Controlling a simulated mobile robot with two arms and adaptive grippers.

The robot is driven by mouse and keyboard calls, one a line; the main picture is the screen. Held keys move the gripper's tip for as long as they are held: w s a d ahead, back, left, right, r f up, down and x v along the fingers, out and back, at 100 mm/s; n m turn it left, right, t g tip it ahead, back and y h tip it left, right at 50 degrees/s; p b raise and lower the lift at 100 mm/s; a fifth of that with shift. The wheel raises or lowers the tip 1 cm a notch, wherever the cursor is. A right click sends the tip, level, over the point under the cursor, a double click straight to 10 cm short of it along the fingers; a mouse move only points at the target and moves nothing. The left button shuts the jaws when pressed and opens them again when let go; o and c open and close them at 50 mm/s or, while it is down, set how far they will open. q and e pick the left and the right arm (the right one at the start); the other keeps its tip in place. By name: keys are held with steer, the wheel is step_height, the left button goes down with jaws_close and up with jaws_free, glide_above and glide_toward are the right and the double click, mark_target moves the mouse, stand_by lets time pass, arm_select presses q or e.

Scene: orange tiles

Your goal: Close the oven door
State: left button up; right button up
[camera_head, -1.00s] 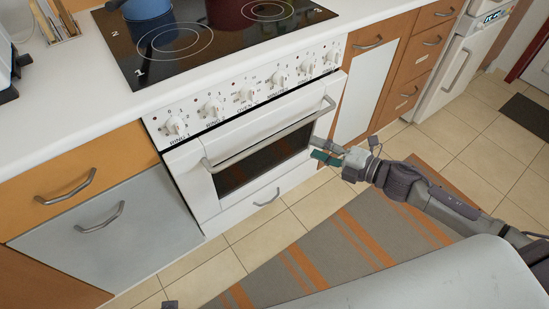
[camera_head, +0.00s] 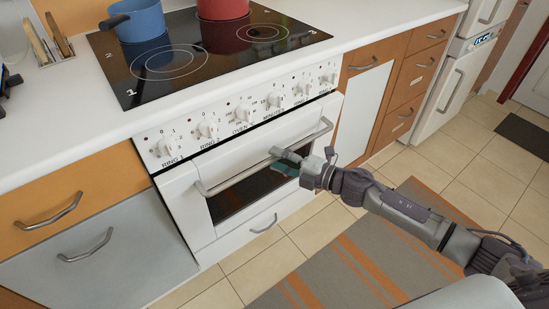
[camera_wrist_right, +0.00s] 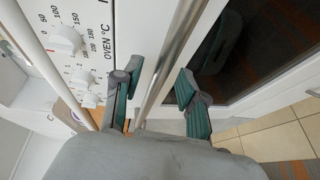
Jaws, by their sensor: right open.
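The white oven door (camera_head: 200,207) with its dark window stands slightly ajar, its top edge a little out from the oven front. Its long metal handle (camera_head: 232,181) runs across the top of the door. My right gripper (camera_head: 284,161) is at the handle, right of its middle. In the right wrist view the gripper (camera_wrist_right: 158,97) is open, with the handle bar (camera_wrist_right: 172,65) running between its two green-padded fingers. I cannot tell whether the fingers touch the bar.
The control panel with several knobs (camera_head: 240,113) is just above the door. A blue pot (camera_head: 143,22) and a red pot (camera_head: 222,8) stand on the black cooktop (camera_head: 127,83). The tiled floor and striped rug (camera_head: 340,262) in front are clear.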

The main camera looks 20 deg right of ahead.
steer(key=shift+x, duration=0.8)
jaws_close()
